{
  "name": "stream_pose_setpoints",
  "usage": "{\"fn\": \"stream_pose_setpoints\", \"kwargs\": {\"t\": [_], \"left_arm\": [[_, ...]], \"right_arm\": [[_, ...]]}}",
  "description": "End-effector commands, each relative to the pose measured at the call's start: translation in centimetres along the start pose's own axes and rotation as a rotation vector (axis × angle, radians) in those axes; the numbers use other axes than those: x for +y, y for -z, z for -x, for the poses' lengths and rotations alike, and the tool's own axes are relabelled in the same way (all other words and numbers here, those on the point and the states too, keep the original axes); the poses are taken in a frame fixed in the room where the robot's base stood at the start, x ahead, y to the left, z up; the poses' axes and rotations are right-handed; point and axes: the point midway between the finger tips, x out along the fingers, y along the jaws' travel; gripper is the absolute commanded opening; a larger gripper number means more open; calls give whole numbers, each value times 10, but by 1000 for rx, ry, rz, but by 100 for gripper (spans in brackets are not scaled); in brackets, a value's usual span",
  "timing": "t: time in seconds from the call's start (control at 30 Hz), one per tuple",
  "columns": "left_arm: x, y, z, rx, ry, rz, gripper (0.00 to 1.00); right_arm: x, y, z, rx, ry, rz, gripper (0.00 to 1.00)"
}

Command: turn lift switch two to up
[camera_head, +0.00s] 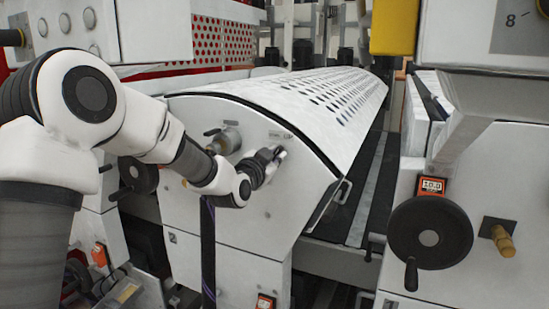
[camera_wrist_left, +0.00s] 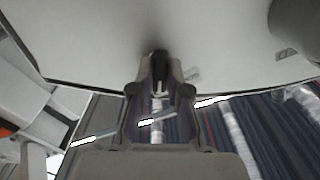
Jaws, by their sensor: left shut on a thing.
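My left gripper (camera_head: 270,157) reaches the white end panel (camera_head: 255,215) of the perforated machine cover. It is shut on a small dark switch, which I take to be lift switch two; the gripper mostly hides it in the head view. In the left wrist view the dark switch (camera_wrist_left: 160,68) sits between the fingertips of the left gripper (camera_wrist_left: 160,82), against the pale panel. Which way the switch points is hard to tell. My right gripper is not in view.
A metal knob with a small lever (camera_head: 227,140) sits on the same panel, left of my gripper. A black handwheel (camera_head: 430,232) and a wooden-handled lever (camera_head: 500,238) are on the right cabinet. A yellow block (camera_head: 394,27) hangs at upper right. A dark gap runs right of the cover.

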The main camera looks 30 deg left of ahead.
Motion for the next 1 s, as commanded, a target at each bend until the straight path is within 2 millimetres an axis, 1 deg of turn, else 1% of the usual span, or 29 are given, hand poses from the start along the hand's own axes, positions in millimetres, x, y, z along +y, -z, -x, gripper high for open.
{"fn": "stream_pose_setpoints", "kwargs": {"t": [0.37, 0.4, 0.43, 0.77, 0.87, 0.97, 1.0], "left_arm": [[1, -1, 0, -2, -2, -5, 0], [1, -1, 0, -2, -2, -5, 30], [1, -1, 0, -2, -2, -5, 40], [0, 0, 2, 0, 0, -4, 41], [0, 0, 12, -1, 0, -3, 41], [0, 0, 32, 0, -1, -1, 41], [0, -1, 42, -1, -2, -1, 41]], "right_arm": [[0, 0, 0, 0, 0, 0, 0], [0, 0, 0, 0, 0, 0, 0], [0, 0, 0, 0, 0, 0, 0], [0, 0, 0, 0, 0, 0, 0], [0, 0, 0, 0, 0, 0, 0], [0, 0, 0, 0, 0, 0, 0], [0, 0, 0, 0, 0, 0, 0]]}}
